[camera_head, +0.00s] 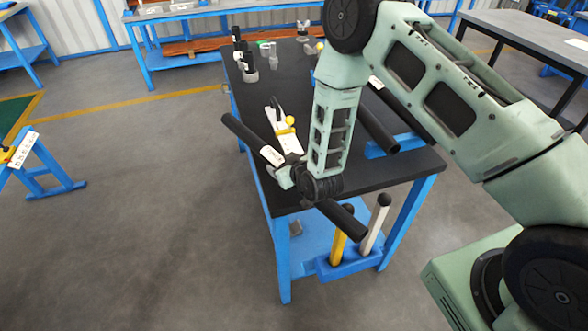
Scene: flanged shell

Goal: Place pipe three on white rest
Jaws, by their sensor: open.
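A long black pipe (243,134) with a white label lies slantwise at the near end of the dark-topped table. The label is too small to read, so I cannot tell if it is pipe three. Its lower right end sticks out past the table's front edge. A white rest (288,141) with a yellow knob and a black upright piece is just behind the pipe. The pipe crosses in front of its near end; I cannot tell if they touch. My gripper (286,178) is open, low at the pipe's middle; my wrist partly hides the pipe there.
Another black pipe (379,121) lies on the right, with a blue support (397,146) by its near end. Several black upright pieces (240,52) stand at the back left. Yellow (338,249) and white (374,226) posts stand in a blue holder below.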

